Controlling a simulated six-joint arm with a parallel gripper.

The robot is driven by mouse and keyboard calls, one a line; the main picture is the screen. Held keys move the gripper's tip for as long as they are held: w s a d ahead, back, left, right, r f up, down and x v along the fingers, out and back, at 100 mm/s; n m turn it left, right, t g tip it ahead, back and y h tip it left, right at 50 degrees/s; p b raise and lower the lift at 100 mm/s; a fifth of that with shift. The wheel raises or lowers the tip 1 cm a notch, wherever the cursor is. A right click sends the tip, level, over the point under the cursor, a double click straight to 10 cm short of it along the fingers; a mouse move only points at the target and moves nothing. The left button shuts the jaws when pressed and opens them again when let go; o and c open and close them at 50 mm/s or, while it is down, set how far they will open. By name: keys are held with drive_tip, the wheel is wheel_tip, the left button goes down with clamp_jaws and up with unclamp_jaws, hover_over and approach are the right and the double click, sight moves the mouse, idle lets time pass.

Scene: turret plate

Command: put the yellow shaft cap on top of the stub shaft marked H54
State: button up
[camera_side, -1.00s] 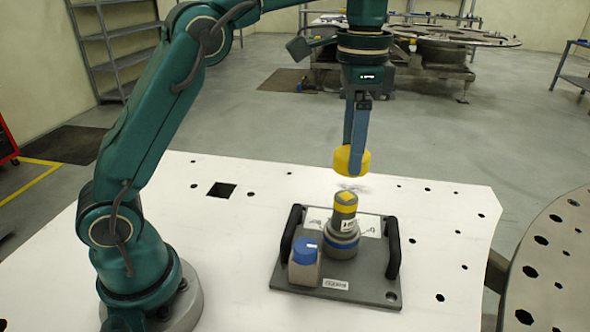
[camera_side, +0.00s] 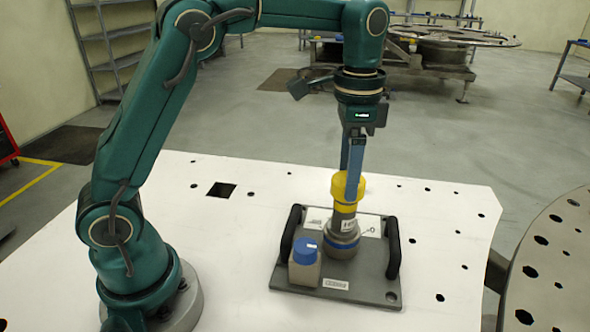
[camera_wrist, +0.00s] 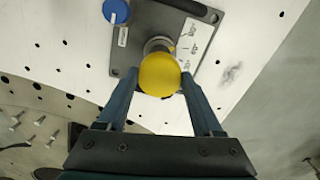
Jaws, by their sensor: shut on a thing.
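The yellow shaft cap (camera_side: 348,187) is between the fingers of my gripper (camera_side: 353,188), which is shut on it. In the side view the cap sits at the top of the grey stub shaft (camera_side: 343,222), which stands upright on the grey plate (camera_side: 360,287). Whether the cap is fully seated or just above the shaft top I cannot tell. In the wrist view the cap (camera_wrist: 159,74) hides most of the shaft. The shaft's label is too small to read.
A blue-topped block (camera_side: 305,262) stands on the plate, left of the shaft. Black handles (camera_side: 393,248) rise at the plate's sides. The white table (camera_side: 210,235) around the plate is mostly clear, with several holes. A round metal disc (camera_side: 550,270) is at the right.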

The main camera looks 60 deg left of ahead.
drive_tip(key=shift+f, duration=1.25)
drive_tip(key=o, duration=1.5)
drive_tip(key=shift+r, duration=0.1)
drive_tip(key=shift+r, duration=2.45)
